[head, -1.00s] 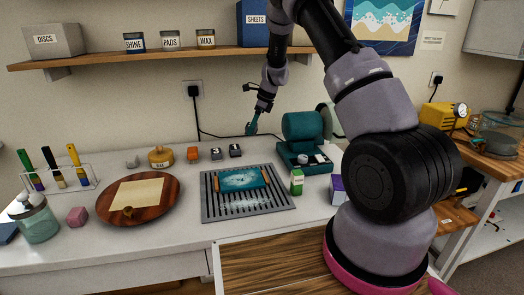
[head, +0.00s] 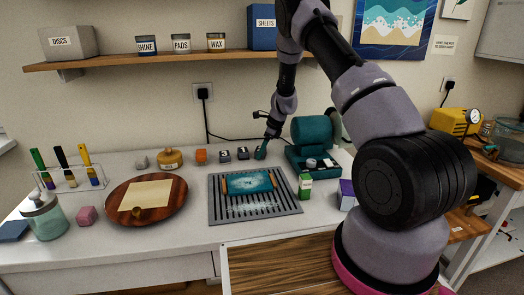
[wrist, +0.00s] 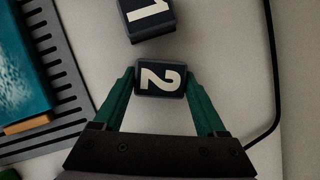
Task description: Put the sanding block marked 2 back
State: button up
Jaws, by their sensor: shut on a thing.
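My gripper (wrist: 160,88) is shut on the dark sanding block marked 2 (wrist: 148,77), with one green finger at each side of it. In the head view my gripper (head: 261,151) is low over the back of the worktop, and the fingers largely hide the block. The block marked 1 (wrist: 147,16) is close beside block 2 in the wrist view, with a small gap between them. In the head view two dark blocks (head: 224,155) (head: 243,153) stand in a row left of my gripper. I cannot tell whether block 2 touches the worktop.
A slotted grey tray (head: 282,207) with a teal panel (head: 248,182) lies in front. A teal machine (head: 313,132) is close on the right. A black cable (wrist: 275,70) runs behind.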

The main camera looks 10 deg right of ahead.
jog(key=o, duration=1.2)
jog(key=shift+f, duration=0.1)
jog(key=shift+o, duration=0.2)
jog(key=v, duration=1.2)
